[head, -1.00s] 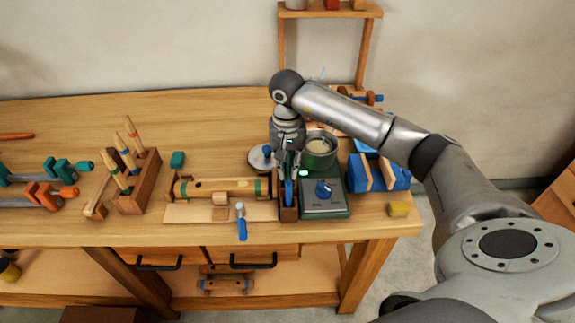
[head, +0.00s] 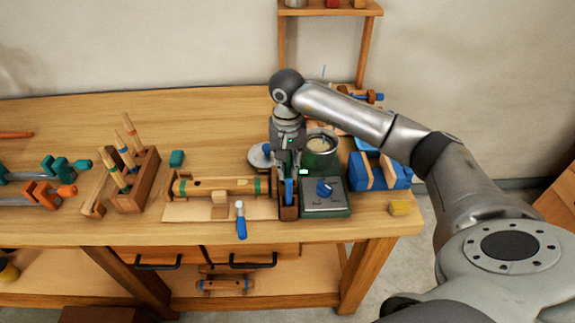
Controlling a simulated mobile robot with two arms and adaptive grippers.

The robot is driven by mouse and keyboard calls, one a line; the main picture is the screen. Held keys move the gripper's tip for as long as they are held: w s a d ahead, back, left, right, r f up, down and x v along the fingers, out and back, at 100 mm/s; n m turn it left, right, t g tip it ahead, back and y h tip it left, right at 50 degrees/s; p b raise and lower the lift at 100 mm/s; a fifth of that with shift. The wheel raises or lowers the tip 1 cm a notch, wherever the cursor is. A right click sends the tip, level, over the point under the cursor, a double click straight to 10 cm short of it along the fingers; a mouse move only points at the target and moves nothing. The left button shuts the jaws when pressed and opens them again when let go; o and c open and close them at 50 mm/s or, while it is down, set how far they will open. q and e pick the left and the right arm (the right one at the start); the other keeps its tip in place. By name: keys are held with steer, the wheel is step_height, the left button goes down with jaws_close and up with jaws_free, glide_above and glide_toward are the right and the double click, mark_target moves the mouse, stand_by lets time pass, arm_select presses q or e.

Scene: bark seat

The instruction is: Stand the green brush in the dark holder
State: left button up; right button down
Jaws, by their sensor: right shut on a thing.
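The dark holder (head: 289,213) stands upright near the bench's front edge, between the wooden cylinder and the grey-topped unit. A narrow blue piece (head: 289,191) shows upright at the holder's top. My right gripper (head: 288,172) points down directly over the holder, with its fingers close around a slim thing at the holder's mouth. I take this to be the green brush, but its green part is mostly hidden by the fingers and I cannot tell how deep it sits. My left gripper is not in view.
A green-sided unit with a blue knob (head: 324,189) stands right beside the holder, with a pot (head: 320,150) behind it. A banded wooden cylinder (head: 215,187) lies to the left. A blue-handled tool (head: 241,221) lies in front. A rack of chisels (head: 137,180) stands further left.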

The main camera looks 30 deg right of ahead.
steer(key=shift+f, duration=0.15)
steer(key=c, duration=1.3)
jaws_free()
steer(key=shift+c, duration=0.2)
steer(key=o, duration=0.3)
steer(key=shift+o, duration=0.2)
steer(key=shift+r, duration=0.2)
steer(key=shift+r+p, duration=1.85)
steer(key=shift+r, duration=1.55)
steer(key=shift+f, duration=0.1)
